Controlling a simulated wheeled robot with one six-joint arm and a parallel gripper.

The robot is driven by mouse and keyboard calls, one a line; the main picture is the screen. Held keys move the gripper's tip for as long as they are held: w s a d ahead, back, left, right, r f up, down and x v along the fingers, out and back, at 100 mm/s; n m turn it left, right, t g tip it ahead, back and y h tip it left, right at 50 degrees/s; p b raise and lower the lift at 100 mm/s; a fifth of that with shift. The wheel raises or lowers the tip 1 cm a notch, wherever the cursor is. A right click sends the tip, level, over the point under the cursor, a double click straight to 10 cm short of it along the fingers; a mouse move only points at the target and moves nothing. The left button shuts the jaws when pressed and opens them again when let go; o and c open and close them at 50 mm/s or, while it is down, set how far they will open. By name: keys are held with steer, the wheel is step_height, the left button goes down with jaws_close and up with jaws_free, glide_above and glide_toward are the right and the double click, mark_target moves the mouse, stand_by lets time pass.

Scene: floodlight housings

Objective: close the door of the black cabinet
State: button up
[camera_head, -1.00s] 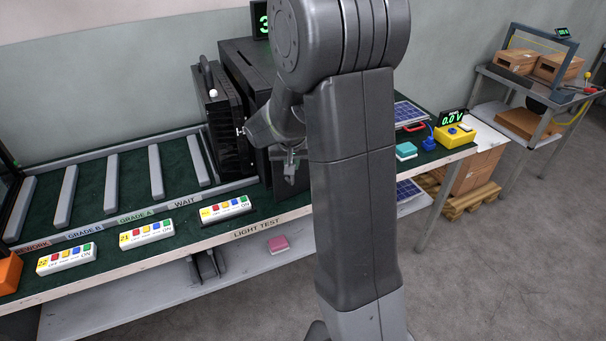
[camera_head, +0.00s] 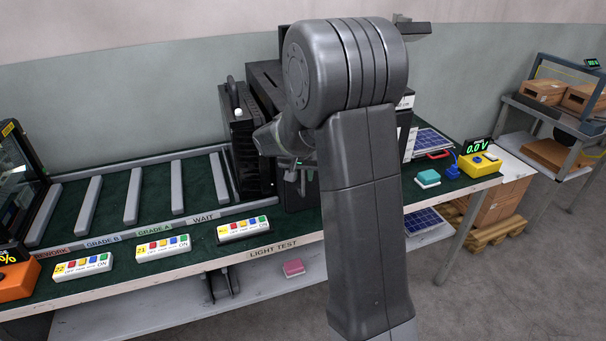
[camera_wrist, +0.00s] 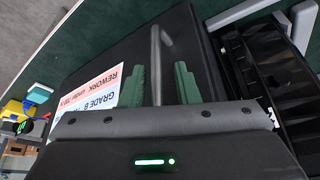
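The black cabinet (camera_head: 265,78) stands on the bench, mostly hidden behind my arm. I cannot tell its door apart clearly in the head view. My gripper (camera_head: 299,174) hangs in front of the cabinet. In the wrist view, my gripper (camera_wrist: 161,85) has its two green fingers apart. A thin grey bar (camera_wrist: 155,55) shows between the fingers, with a gap on each side. Behind it is a flat black panel (camera_wrist: 197,45), apparently part of the cabinet, with a printed grading label (camera_wrist: 100,92) near it. How far the door stands open is hidden.
A black finned unit (camera_head: 240,145) stands left of the cabinet; its fins (camera_wrist: 268,75) show in the wrist view. Several white button strips (camera_head: 163,246) line the bench front. A teal block (camera_head: 428,178) and a yellow meter box (camera_head: 477,165) are on the right.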

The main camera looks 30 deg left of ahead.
steer(key=v, duration=1.3)
steer(key=shift+r, duration=0.35)
steer(key=shift+f, duration=0.1)
steer(key=x, duration=1.3)
steer(key=shift+s+f, duration=0.1)
steer(key=shift+f, duration=0.15)
steer(key=shift+s+d+f, duration=0.1)
steer(key=shift+s+d, duration=0.05)
steer(key=shift+d, duration=0.15)
steer(key=shift+a, duration=0.1)
